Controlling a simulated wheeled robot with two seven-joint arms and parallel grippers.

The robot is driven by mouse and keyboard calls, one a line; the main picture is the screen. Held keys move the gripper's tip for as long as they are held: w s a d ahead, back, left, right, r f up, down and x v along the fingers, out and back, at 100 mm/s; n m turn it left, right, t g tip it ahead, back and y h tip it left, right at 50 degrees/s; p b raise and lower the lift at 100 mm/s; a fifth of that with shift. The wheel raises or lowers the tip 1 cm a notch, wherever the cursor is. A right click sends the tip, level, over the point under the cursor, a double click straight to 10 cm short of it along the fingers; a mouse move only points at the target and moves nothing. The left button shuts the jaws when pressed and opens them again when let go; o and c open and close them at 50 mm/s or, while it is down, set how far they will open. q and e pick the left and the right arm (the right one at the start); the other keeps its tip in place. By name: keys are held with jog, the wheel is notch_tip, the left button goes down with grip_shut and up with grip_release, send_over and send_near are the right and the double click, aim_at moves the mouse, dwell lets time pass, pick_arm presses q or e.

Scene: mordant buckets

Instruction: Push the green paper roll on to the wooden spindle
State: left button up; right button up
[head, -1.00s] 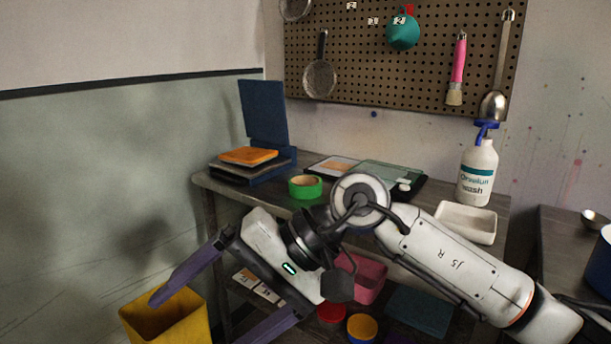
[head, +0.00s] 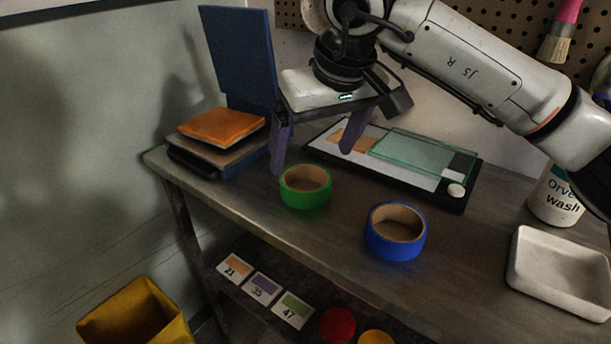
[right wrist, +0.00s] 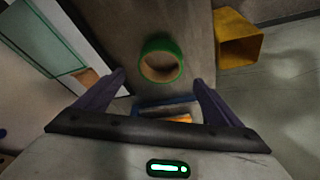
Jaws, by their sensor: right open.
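The green paper roll (head: 304,199) lies flat on the tabletop, its brown core ring facing up. It also shows in the right wrist view (right wrist: 154,43), ahead of the fingertips. My right gripper (head: 313,162) is open and empty. Its two purple fingers point down at the table, behind and above the green roll, apart from it, one toward its left side and one toward its right. I cannot make out a wooden spindle in either view. My left gripper is in neither view.
A blue roll (head: 396,244) stands to the right of the green one. Behind are a dark tray with a glass sheet (head: 420,155) and a blue stand (head: 238,62) with an orange block (head: 221,126). A white dish (head: 556,284) is at right. A yellow bin (head: 135,318) stands below left.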

jog(key=x, duration=0.8)
jog(key=shift+s+d, duration=0.15)
jog(key=shift+s, duration=0.1)
jog(key=c, duration=1.2)
